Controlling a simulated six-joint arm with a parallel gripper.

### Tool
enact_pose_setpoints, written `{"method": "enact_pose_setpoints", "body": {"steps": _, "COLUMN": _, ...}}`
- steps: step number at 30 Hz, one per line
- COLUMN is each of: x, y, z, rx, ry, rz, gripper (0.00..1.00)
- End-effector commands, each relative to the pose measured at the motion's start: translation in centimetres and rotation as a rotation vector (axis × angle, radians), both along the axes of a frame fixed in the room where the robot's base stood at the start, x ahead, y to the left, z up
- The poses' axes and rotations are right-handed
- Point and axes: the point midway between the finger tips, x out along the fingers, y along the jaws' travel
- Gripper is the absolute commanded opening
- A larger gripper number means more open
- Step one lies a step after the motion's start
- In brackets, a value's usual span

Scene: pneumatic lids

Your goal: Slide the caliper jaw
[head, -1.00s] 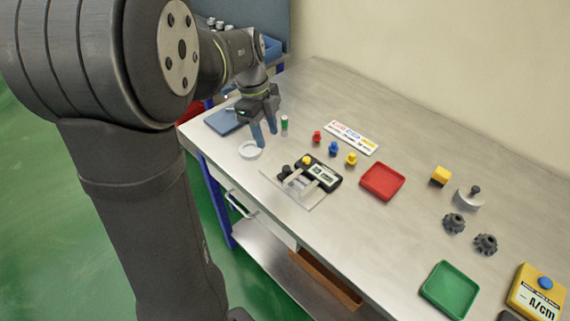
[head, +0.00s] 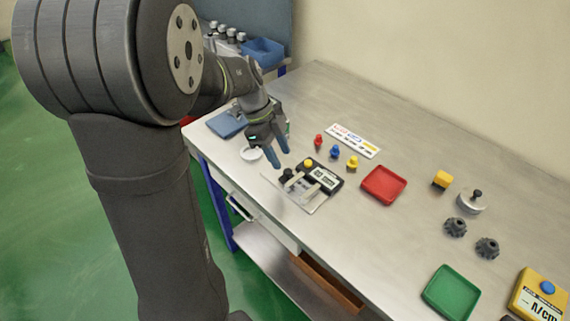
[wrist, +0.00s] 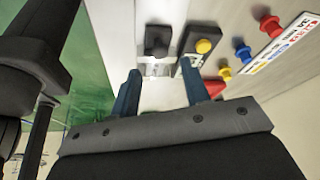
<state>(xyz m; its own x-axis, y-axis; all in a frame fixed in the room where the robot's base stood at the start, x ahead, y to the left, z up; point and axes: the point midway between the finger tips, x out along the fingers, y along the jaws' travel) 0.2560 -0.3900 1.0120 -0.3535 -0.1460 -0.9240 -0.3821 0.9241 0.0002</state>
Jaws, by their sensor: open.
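The caliper (head: 320,178) lies on a pale plate (head: 291,196) near the front edge of the table. It has a dark body with a display, a yellow knob (head: 308,163) and a black block (head: 288,175) at its left end. My gripper (head: 279,160) is open and empty, above and just left of the caliper's knob end. In the wrist view the black block (wrist: 158,40) and the yellow knob (wrist: 204,46) show beyond my two blue fingers (wrist: 165,90), apart from them.
Red, blue and yellow pegs (head: 335,151) stand behind the caliper before a printed label card (head: 356,141). A red tray (head: 384,184) is to the right.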

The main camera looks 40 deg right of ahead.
Motion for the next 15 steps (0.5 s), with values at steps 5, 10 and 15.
{"method": "enact_pose_setpoints", "body": {"steps": 5, "x": -1.1, "y": -0.4, "z": -2.7, "rx": 0.002, "ry": 0.002, "rz": 0.000, "gripper": 0.42}}
{"method": "enact_pose_setpoints", "body": {"steps": 10, "x": -1.5, "y": -0.6, "z": -3.9, "rx": 0.000, "ry": 0.000, "rz": 0.001, "gripper": 0.42}}
{"method": "enact_pose_setpoints", "body": {"steps": 15, "x": -1.6, "y": -0.7, "z": -4.2, "rx": 0.000, "ry": -0.001, "rz": 0.001, "gripper": 0.42}}
